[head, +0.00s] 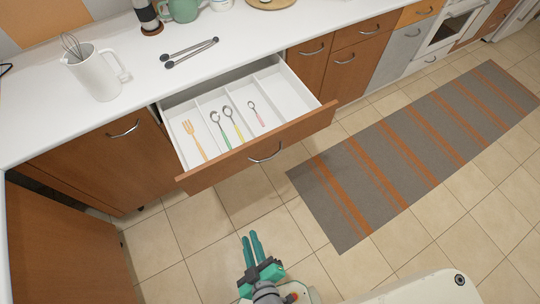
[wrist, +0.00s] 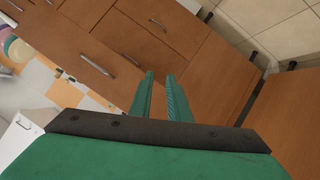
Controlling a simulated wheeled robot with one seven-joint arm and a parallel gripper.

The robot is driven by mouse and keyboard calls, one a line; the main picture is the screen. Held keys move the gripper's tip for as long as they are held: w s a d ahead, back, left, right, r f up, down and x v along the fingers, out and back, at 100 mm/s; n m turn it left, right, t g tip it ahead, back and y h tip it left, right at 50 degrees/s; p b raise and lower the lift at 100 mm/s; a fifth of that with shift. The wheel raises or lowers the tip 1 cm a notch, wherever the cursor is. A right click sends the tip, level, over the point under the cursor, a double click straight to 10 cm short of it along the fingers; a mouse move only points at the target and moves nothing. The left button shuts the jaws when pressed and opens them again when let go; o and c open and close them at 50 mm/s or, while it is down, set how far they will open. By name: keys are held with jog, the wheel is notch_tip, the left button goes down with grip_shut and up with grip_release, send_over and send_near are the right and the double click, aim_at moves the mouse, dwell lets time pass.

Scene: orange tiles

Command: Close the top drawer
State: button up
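The top drawer (head: 218,171) is pulled well out from under the white counter in the head view. Its brown wooden front has a curved metal handle (head: 266,154). Inside, white dividers separate a yellow fork (head: 194,138), two spoons with green and yellow handles, and a small pink-handled spoon (head: 256,113). My gripper (head: 250,236) is below the drawer front in the picture, apart from it and over the tiled floor. Its two green fingers show a narrow empty gap between them in the wrist view (wrist: 160,76). I cannot tell the open drawer clearly in the wrist view.
A white jug with a whisk (head: 97,73) and dark tongs (head: 189,52) are on the counter (head: 40,125). A grey and orange striped rug (head: 400,150) lies on the floor at right. A brown cabinet panel (head: 65,245) stands at lower left. Floor before the drawer is clear.

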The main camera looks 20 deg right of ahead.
jog(key=w+d+f+n+g+h, duration=0.1)
jog(key=w+d+f+n+h, duration=0.1)
jog(key=w+f+n, duration=0.4)
jog(key=g+h, duration=0.3)
jog(key=h, duration=0.8)
send_near(266, 160)
jog(key=x, duration=1.1)
jog(key=shift+w+d+f, duration=0.1)
jog(key=shift+d+f, duration=0.05)
jog(key=shift+d, duration=0.25)
grip_shut()
